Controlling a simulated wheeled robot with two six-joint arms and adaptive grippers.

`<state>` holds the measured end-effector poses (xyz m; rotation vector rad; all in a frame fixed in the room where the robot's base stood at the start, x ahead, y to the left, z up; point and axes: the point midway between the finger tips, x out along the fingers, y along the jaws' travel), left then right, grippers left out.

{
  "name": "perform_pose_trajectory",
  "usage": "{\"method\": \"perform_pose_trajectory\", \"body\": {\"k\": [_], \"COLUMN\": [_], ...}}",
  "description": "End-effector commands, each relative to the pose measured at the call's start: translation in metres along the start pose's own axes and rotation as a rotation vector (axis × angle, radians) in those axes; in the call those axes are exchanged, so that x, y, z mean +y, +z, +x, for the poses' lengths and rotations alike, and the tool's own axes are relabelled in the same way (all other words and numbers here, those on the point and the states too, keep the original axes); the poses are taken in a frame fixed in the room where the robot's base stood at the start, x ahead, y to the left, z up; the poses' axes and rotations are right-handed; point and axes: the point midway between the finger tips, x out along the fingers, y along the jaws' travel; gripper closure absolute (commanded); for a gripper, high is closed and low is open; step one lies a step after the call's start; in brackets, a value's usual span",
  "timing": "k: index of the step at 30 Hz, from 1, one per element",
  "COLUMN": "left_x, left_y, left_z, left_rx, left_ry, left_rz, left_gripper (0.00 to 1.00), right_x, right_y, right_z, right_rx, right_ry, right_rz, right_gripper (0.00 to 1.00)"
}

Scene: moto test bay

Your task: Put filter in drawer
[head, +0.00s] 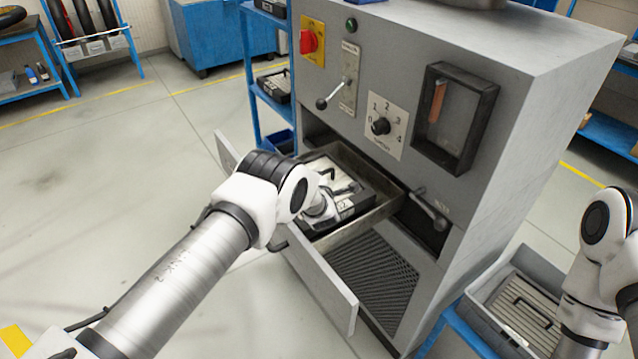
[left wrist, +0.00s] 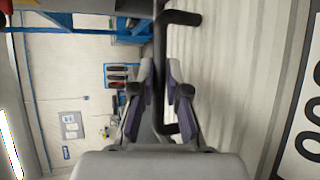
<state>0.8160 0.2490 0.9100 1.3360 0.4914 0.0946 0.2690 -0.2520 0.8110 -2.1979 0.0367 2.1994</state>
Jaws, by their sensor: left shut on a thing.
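The grey drawer (head: 375,213) is pulled out of the machine, with its long front panel (head: 318,277) toward me. A filter (head: 352,207) with a dark frame and a pale top is inside the drawer's outline; my left wrist covers part of it. I cannot tell whether it rests on the drawer floor. My left gripper (head: 333,190) is over the filter. In the left wrist view, my gripper (left wrist: 164,88) is shut on the filter's black bar handle (left wrist: 180,18), beside a pale ribbed face (left wrist: 230,70). My right gripper is out of view.
The machine (head: 530,110) carries a lever, a dial and a gauge above the drawer. A grey crate (head: 482,299) at the lower right holds another ribbed filter (head: 515,312) with a black handle. A blue rack (head: 262,100) stands behind. The floor at left is clear.

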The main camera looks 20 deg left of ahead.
Motion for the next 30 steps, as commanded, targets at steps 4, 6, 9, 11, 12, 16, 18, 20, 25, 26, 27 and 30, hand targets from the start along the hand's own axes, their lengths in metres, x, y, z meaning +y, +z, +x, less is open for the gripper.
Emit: {"method": "perform_pose_trajectory", "body": {"k": [4,6,9,11,12,16,18,20,25,26,27,30], "left_x": [-0.021,-0.023,-0.023,-0.025,-0.025,-0.025,-0.025,-0.025,-0.025,-0.025,-0.025,-0.026], "left_y": [-0.003,-0.003,-0.003,-0.004,-0.004,-0.004,-0.004,-0.004,-0.003,-0.003,-0.002,-0.003], "left_z": [0.006,0.008,0.008,0.007,0.007,0.007,0.007,0.007,0.0,-0.003,-0.009,-0.026], "left_rx": [0.0,0.0,-0.001,0.0,0.0,0.0,0.0,0.0,-0.001,-0.001,-0.001,-0.001], "left_ry": [0.002,0.004,0.003,-0.001,-0.001,-0.001,-0.001,-0.001,-0.002,-0.002,-0.003,-0.003], "left_rz": [-0.001,-0.001,-0.001,0.0,0.0,0.0,0.0,0.0,0.002,0.002,0.003,0.003], "left_gripper": [1.0,1.0,1.0,0.83,0.69,0.62,0.62,0.62,0.62,0.62,0.62,0.62], "right_x": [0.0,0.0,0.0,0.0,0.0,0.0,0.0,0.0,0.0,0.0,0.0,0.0], "right_y": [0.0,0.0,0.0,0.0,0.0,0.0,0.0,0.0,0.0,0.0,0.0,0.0], "right_z": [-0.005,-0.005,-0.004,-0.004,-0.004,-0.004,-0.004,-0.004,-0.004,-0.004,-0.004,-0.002], "right_rx": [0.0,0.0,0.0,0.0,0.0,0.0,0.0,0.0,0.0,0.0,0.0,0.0], "right_ry": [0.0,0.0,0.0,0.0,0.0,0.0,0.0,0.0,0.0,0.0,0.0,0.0], "right_rz": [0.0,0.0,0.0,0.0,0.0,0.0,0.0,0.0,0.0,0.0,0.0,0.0], "right_gripper": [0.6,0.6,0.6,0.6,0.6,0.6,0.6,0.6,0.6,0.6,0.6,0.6]}}
